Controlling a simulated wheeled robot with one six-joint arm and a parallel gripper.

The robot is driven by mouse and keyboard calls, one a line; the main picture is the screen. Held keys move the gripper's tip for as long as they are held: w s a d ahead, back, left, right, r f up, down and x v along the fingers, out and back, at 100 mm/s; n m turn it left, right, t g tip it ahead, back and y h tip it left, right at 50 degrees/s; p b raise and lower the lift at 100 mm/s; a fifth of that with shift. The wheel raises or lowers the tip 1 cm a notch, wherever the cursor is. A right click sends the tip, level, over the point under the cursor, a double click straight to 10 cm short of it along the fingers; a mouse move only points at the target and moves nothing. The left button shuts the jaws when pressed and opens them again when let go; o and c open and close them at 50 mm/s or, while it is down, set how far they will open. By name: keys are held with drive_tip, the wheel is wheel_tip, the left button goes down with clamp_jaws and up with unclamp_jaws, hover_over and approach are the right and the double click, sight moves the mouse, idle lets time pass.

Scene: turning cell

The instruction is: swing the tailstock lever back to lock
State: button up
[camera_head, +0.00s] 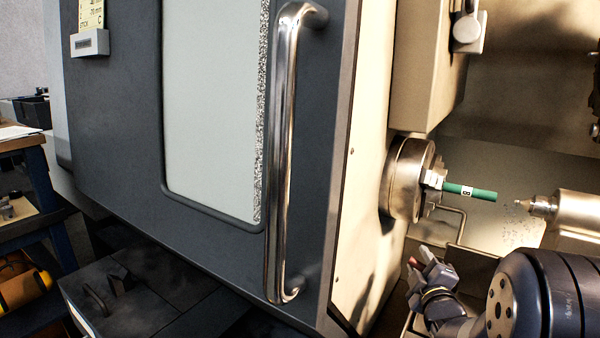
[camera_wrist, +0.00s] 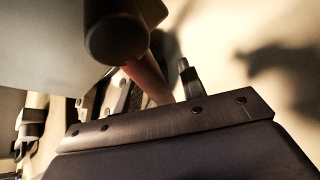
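I cannot make out the tailstock lever with certainty in either view. The tailstock (camera_head: 580,213) is a pale metal cylinder at the right edge of the head view, its pointed tip (camera_head: 541,205) facing left. My gripper (camera_head: 424,262) is at the lower right of the head view, below and left of the tailstock and apart from it. In the wrist view, a short dark finger (camera_wrist: 188,80) stands beside a reddish bar (camera_wrist: 150,82). A thick dark rounded part (camera_wrist: 114,35), which I cannot identify, hides the bar's upper end. The gripper's opening is unclear.
The chuck (camera_head: 404,180) holds a green bar (camera_head: 470,191) pointing at the tailstock tip. A bent metal rod (camera_head: 455,210) is below the chuck. The grey door (camera_head: 205,235) with its long handle (camera_head: 283,150) fills the middle left. A bench (camera_head: 40,183) stands far left.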

drive_tip(key=shift+w+b, duration=0.1)
drive_tip(key=shift+b, duration=0.2)
drive_tip(key=shift+d+r+m+t+b, duration=0.15)
drive_tip(key=shift+r+m+t+b, duration=0.15)
drive_tip(key=shift+m, duration=0.2)
drive_tip(key=shift+r, duration=0.1)
